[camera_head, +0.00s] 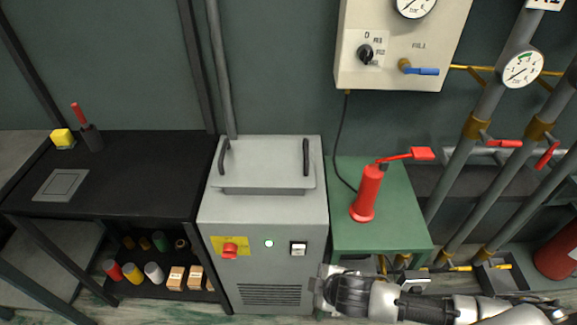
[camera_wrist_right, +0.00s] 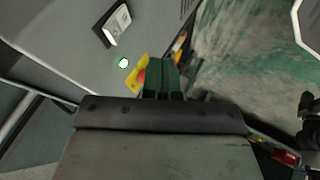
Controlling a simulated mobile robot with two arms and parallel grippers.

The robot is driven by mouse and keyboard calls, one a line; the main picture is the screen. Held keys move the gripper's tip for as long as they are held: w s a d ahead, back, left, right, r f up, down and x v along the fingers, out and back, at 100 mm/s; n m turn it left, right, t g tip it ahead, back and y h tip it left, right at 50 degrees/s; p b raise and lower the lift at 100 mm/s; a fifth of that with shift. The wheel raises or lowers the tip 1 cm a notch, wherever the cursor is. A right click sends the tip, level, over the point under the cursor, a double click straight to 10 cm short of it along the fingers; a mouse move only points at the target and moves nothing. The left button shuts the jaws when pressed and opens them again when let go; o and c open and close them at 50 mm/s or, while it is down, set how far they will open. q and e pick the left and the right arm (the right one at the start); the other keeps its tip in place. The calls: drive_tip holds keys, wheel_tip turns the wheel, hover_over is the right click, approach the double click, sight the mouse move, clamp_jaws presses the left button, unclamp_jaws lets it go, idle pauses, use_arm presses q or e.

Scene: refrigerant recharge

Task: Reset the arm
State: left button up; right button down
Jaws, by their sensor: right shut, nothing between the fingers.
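My right arm (camera_head: 430,305) comes in from the lower right in the head view, stretched low across the picture. Its right gripper (camera_head: 321,287) is in front of the grey machine's lower right edge, below the green table. In the right wrist view the gripper fingers (camera_wrist_right: 162,78) are shut together with nothing between them. They point toward the machine's front panel, overlapping the red knob (camera_wrist_right: 141,76) in that view; I cannot tell whether they touch anything. My left gripper is not in view.
The grey machine (camera_head: 264,215) has a lit green button (camera_head: 269,243). A red cylinder (camera_head: 368,192) stands on the green table (camera_head: 380,235). A black shelf (camera_head: 130,180) is at the left. Pipes with red valve handles and a red tank (camera_head: 558,255) are at the right.

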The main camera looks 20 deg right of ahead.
drive_tip(key=s+d+f+m+g+h, duration=0.1)
drive_tip(key=s+d+f+m, duration=0.15)
drive_tip(key=f, duration=0.45)
drive_tip(key=s+d+f+m+h, duration=0.1)
drive_tip(key=s+d+f+m, duration=0.15)
drive_tip(key=f, duration=0.45)
drive_tip(key=s+d+f+m+g, duration=0.1)
drive_tip(key=d+f+m, duration=0.15)
drive_tip(key=f, duration=0.45)
drive_tip(key=s+f+m+g, duration=0.2)
drive_tip(key=s+f, duration=0.3)
drive_tip(key=s, duration=0.7)
drive_tip(key=s+f+m+g, duration=0.2)
drive_tip(key=s+f, duration=0.3)
drive_tip(key=s, duration=0.7)
drive_tip(key=shift+s+a+f+h, duration=0.3)
drive_tip(key=shift+s, duration=0.05)
